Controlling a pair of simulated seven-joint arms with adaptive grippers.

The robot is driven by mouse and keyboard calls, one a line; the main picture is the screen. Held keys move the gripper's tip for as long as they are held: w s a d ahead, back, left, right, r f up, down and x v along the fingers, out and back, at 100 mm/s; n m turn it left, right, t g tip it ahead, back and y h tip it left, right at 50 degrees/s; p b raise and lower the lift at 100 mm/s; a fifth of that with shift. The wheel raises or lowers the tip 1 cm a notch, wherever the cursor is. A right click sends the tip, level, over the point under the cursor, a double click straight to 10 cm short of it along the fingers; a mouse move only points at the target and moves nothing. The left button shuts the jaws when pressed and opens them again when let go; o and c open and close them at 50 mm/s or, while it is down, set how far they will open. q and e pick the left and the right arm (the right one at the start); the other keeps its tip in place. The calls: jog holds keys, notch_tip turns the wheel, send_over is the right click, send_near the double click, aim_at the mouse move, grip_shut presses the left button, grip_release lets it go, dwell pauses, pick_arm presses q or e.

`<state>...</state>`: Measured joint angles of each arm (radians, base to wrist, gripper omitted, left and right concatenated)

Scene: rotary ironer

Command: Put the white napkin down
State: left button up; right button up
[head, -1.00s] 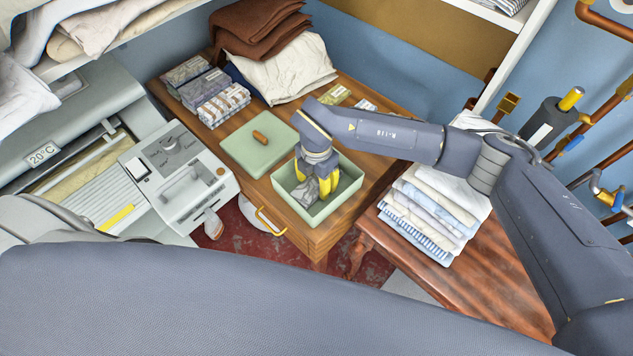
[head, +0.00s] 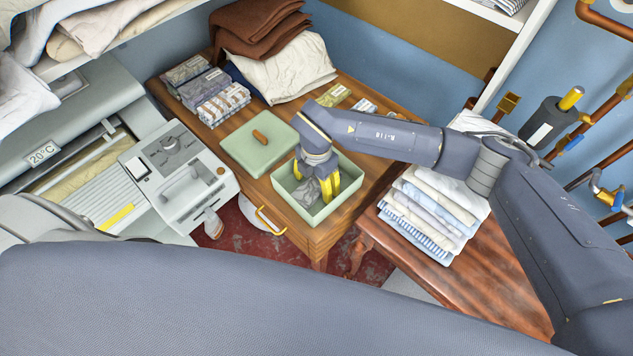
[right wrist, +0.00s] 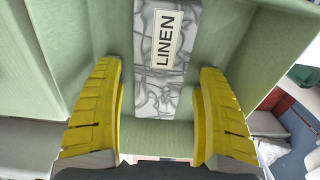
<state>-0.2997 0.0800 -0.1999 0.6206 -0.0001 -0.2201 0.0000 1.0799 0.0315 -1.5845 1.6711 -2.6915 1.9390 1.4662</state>
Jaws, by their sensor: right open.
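The napkin (head: 304,192), a grey-white folded packet with dark veining, lies inside the open green box (head: 338,209). In the right wrist view the napkin (right wrist: 163,95) shows a pale label reading LINEN. My right gripper (head: 324,190) reaches down into the box. Its yellow fingers are open, one on each side of the napkin, with visible gaps between finger and packet in the right wrist view (right wrist: 160,72). In the head view the gripper partly hides the napkin. My left gripper is not in view.
The green lid (head: 255,145) with a brown handle lies left of the box on the wooden cabinet. Patterned packets (head: 222,103) and folded brown cloths (head: 262,30) are behind. A linen stack (head: 430,215) stands right, beneath my right arm. The ironer (head: 180,175) is at left.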

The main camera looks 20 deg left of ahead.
aim_at(317, 185)
notch_tip(317, 185, up, 12)
dwell(0.6)
